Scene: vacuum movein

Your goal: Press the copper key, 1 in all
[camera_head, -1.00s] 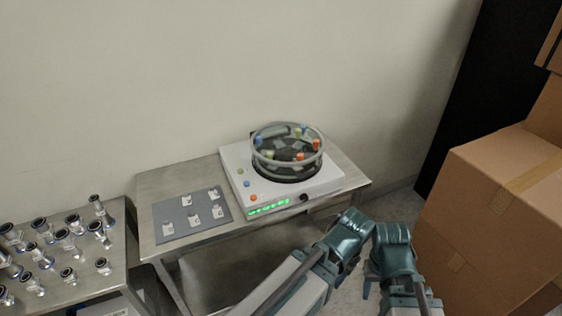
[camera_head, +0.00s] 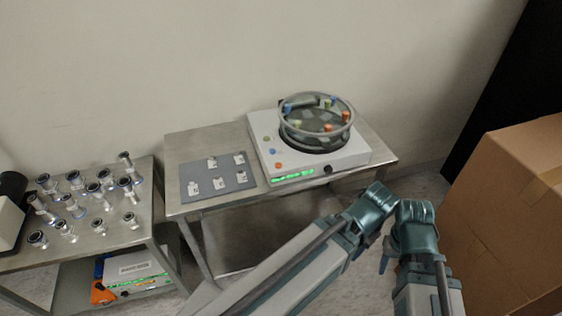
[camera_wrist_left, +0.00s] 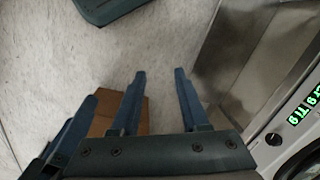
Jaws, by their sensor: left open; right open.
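A white machine (camera_head: 346,159) stands on a metal table, with a round clear-walled bowl (camera_head: 318,122) on top. On its left side are small round keys: a green one (camera_head: 265,139), a blue one (camera_head: 271,149) and an orange, copper-like one (camera_head: 278,165) nearest the front. My right gripper (camera_head: 384,262) hangs in front of the table, clear of the keys, mostly hidden by my arms. In the left wrist view my left gripper (camera_wrist_left: 160,80) is open and empty over the floor. The machine's green display (camera_wrist_left: 304,108) and dark knob (camera_wrist_left: 273,139) show at right.
A grey mat (camera_head: 232,182) with several small pale pieces lies left of the machine. A second metal table (camera_head: 100,240) with several glass-and-metal fittings stands further left. Cardboard boxes (camera_head: 510,220) stand close on the right.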

